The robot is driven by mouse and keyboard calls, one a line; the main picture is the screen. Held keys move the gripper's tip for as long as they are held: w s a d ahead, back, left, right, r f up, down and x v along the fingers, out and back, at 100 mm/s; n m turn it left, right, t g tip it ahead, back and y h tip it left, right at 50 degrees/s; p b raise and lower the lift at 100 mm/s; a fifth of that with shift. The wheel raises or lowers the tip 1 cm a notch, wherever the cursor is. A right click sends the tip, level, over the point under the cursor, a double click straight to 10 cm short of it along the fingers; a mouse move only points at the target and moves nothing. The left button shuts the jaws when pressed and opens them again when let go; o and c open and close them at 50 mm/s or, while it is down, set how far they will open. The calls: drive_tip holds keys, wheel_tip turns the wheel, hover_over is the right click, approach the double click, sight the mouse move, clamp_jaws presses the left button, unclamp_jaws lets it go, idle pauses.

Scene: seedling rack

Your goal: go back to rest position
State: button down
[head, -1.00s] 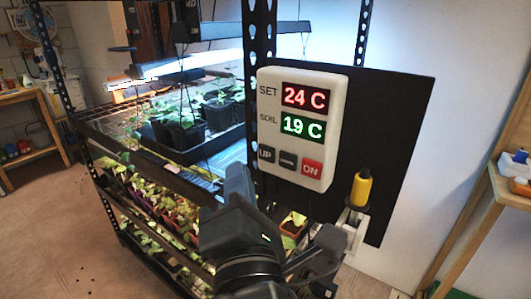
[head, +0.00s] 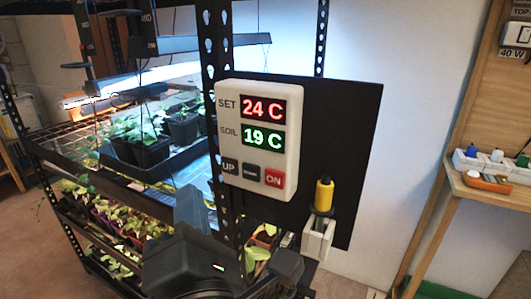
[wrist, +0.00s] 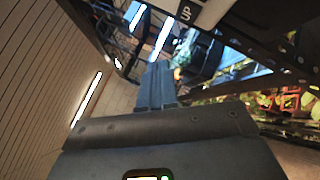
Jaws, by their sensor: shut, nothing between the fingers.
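My gripper (head: 188,203) is at the bottom of the head view, below and left of the white thermostat box (head: 258,140). In the wrist view its two fingers (wrist: 157,80) are together, with nothing held. The gripper is apart from the box. The box reads SET 24 C in red and SOIL 19 C in green. Its UP button (head: 230,167), a dark middle button (head: 251,173) and red ON button (head: 274,179) show. The corner of the box with UP (wrist: 186,41) also shows at the top of the wrist view.
The seedling rack (head: 222,60) with potted plants (head: 150,135) stands behind and left of my arm. A black panel (head: 345,140) backs the box. A yellow-handled item (head: 324,196) stands in a white holder (head: 318,238). A wooden shelf (head: 490,190) is at right.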

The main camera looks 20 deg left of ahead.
drive_tip(key=s+d+f+m+h, duration=0.35)
drive_tip(key=d+f+m, duration=0.5)
drive_tip(key=d, duration=0.35)
drive_tip(key=s+d+f+m+h, duration=0.35)
drive_tip(key=d+f+m, duration=0.5)
drive_tip(key=d, duration=0.35)
drive_tip(key=s+d+f+m+g+h, duration=0.1)
drive_tip(key=s+d+m+h, duration=0.5)
drive_tip(key=s+d+m, duration=0.9)
drive_tip(key=s+d, duration=0.3)
drive_tip(key=s, duration=0.1)
drive_tip(key=shift+d, duration=0.25)
drive_tip(key=shift+s+f, duration=0.1)
drive_tip(key=shift+f, duration=0.15)
